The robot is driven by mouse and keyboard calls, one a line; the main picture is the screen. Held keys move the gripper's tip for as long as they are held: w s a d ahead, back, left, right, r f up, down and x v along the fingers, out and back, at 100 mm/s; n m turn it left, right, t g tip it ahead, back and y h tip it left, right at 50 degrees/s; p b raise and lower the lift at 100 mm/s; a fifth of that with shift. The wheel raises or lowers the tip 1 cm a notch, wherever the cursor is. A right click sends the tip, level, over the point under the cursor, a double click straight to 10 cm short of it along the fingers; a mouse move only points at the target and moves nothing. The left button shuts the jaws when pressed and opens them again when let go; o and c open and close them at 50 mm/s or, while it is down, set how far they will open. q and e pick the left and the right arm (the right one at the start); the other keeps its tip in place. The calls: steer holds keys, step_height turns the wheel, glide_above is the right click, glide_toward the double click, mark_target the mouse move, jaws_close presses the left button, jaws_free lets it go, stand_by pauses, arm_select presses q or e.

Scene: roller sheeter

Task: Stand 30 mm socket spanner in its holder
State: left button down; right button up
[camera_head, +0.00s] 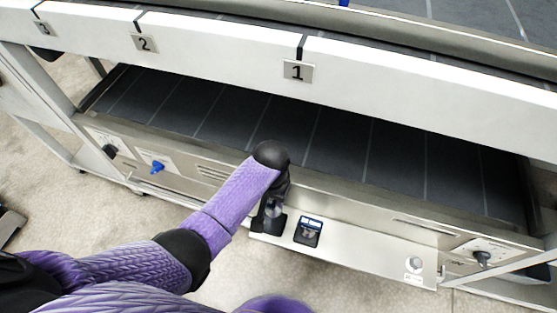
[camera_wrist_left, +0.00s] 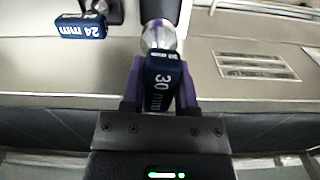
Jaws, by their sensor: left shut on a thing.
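The 30 mm socket spanner shows in the left wrist view with a dark blue block (camera_wrist_left: 163,82) marked "30 mm" and a shiny round metal part (camera_wrist_left: 160,36) beyond it. My left gripper (camera_wrist_left: 160,75) is shut on the blue block, with a purple finger on each side. In the head view my left gripper (camera_head: 271,208) is at the left end of a pale metal holder plate (camera_head: 365,252), and the arm largely hides the spanner. The plate has a round opening (camera_head: 414,264) near its right end. I cannot tell whether the spanner touches the plate. My right gripper is out of view.
The 24 mm spanner (camera_head: 309,228) stands on the plate just right of my left gripper; its blue label block (camera_wrist_left: 84,27) shows in the wrist view. Above is the machine's white front rail (camera_head: 225,48), with a dark slatted bed (camera_head: 340,142) below. Plate between spanner and opening is clear.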

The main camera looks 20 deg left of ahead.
arm_select(q)
steer(key=shift+f, duration=0.5)
steer(key=f+b, duration=0.1)
steer(key=b, duration=0.1)
steer(key=f+b, duration=0.1)
steer(key=f, duration=0.1)
steer(key=shift+s+f+b, duration=0.2)
steer(key=shift+f+b, duration=0.1)
steer(key=shift+b, duration=0.05)
steer(key=shift+f, duration=0.6)
steer(key=shift+w, duration=0.1)
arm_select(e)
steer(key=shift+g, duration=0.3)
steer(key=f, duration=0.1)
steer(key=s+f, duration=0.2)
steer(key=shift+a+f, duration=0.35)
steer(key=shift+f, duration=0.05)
arm_select(q)
steer(key=shift+r, duration=0.1)
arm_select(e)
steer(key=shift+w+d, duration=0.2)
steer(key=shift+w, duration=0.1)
arm_select(q)
steer(key=shift+s+a, duration=0.1)
steer(key=shift+s, duration=0.1)
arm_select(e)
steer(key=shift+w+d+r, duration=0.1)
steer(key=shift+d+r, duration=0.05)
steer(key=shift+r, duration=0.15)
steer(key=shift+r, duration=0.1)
